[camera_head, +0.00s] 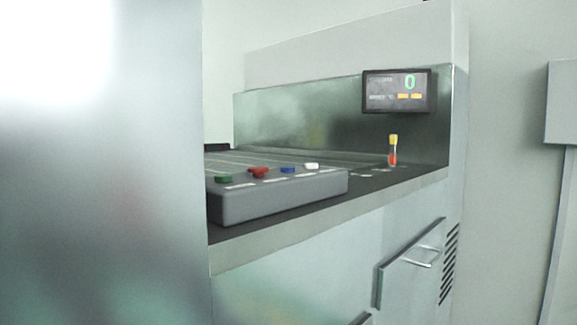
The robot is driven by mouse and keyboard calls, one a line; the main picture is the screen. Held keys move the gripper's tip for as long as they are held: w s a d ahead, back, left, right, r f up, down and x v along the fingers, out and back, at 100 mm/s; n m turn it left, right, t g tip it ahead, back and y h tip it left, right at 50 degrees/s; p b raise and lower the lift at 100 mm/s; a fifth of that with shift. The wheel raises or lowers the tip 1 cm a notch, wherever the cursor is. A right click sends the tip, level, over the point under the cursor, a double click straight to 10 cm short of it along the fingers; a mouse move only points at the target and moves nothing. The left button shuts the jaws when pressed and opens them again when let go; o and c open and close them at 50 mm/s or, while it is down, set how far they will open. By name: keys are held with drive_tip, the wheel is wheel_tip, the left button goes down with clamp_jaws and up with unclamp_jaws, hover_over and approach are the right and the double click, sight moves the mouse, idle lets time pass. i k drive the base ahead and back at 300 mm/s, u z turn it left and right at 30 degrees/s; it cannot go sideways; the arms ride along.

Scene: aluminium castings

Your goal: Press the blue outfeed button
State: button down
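The blue button (288,170) sits on top of a grey control box (280,197), between a red button (259,172) on its left and a white button (311,166) on its right. A green button (223,178) is at the box's left end. Pale label strips lie in front of the buttons; their text is too small to read. Nothing touches the blue button. My gripper is not in view.
A large blurred grey surface (100,200) fills the left side and hides part of the machine. A display (397,91) reads 0. A yellow-capped tube with red content (393,150) stands upright on the ledge. A panel with a handle (410,262) is below.

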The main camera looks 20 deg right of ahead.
sight(287, 168)
drive_tip(key=u, duration=1.85)
drive_tip(key=k, duration=0.5)
drive_tip(key=z, duration=1.45)
